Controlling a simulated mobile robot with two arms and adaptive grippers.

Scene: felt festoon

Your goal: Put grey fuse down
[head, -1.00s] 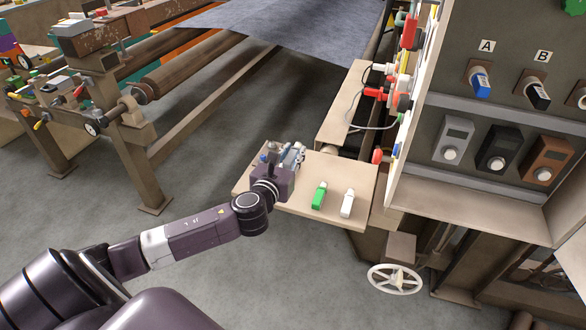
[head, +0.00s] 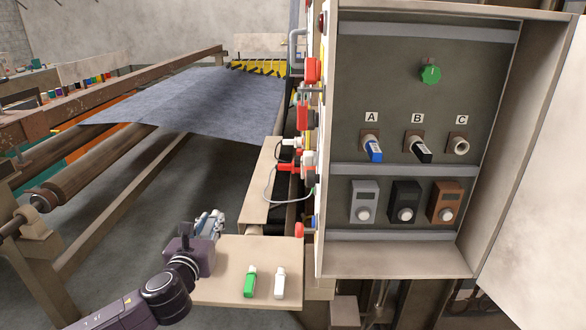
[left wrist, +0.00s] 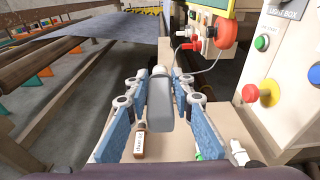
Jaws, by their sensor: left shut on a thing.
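My left gripper (head: 210,222) is over the far left part of a small beige shelf (head: 225,285). In the left wrist view its two blue fingers are shut on the grey fuse (left wrist: 160,98), which stands out between them with a whitish tip. In the head view the gripper hides the fuse. I cannot tell whether the fuse touches the shelf. A brown labelled fuse (left wrist: 140,142) lies on the shelf below the fingers. A green fuse (head: 249,282) and a white fuse (head: 279,283) lie on the shelf's right part. My right gripper is not in view.
The open cabinet (head: 400,100) has a blue fuse (head: 373,150) at A, a black fuse (head: 420,151) at B and a bare socket (head: 461,146) at C. Red switches (head: 304,115) and a cable line its left side. Grey felt (head: 200,95) lies behind.

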